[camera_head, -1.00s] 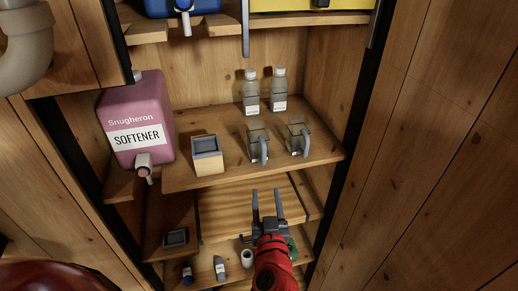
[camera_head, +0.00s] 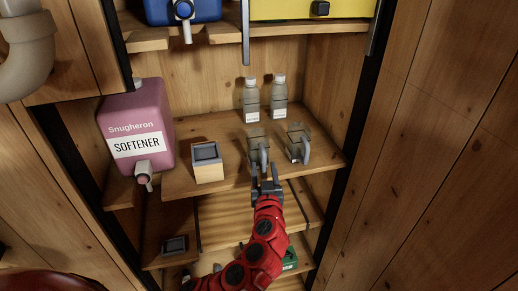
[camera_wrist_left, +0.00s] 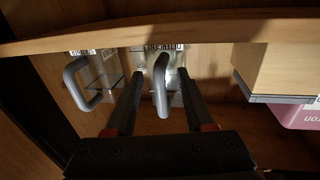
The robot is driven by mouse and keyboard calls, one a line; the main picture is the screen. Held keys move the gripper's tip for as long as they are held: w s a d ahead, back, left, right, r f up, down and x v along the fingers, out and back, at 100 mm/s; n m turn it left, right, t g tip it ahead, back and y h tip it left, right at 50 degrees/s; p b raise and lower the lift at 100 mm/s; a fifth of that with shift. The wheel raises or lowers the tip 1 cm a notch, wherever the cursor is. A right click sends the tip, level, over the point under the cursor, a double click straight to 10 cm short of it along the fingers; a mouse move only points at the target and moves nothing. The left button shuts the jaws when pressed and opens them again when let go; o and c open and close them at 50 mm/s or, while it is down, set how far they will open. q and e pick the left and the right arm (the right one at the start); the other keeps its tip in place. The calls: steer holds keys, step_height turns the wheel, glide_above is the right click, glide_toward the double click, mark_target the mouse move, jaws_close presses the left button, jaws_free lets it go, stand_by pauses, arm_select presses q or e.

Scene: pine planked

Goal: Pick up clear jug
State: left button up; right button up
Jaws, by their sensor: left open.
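Two clear jugs with grey handles stand side by side on the middle shelf. The left clear jug (camera_head: 257,137) and the right clear jug (camera_head: 296,140) both have their handles toward me. My left gripper (camera_head: 265,182) is open at the shelf's front edge, just in front of the left jug. In the left wrist view that jug's handle (camera_wrist_left: 160,86) shows between the two open fingers (camera_wrist_left: 157,92); I cannot tell whether they touch it. The other jug's handle (camera_wrist_left: 76,86) is to the left there.
Two capped bottles (camera_head: 251,101) stand behind the jugs. A small box with a grey top (camera_head: 208,163) and a pink softener container (camera_head: 138,128) stand to the left. The shelf board (camera_head: 228,180) has bare room between box and jugs. A dark post bounds the right side.

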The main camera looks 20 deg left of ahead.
arm_select(q)
steer(key=shift+w+a, duration=0.1)
steer(key=shift+w, duration=0.2)
jaws_close()
stand_by(0.5)
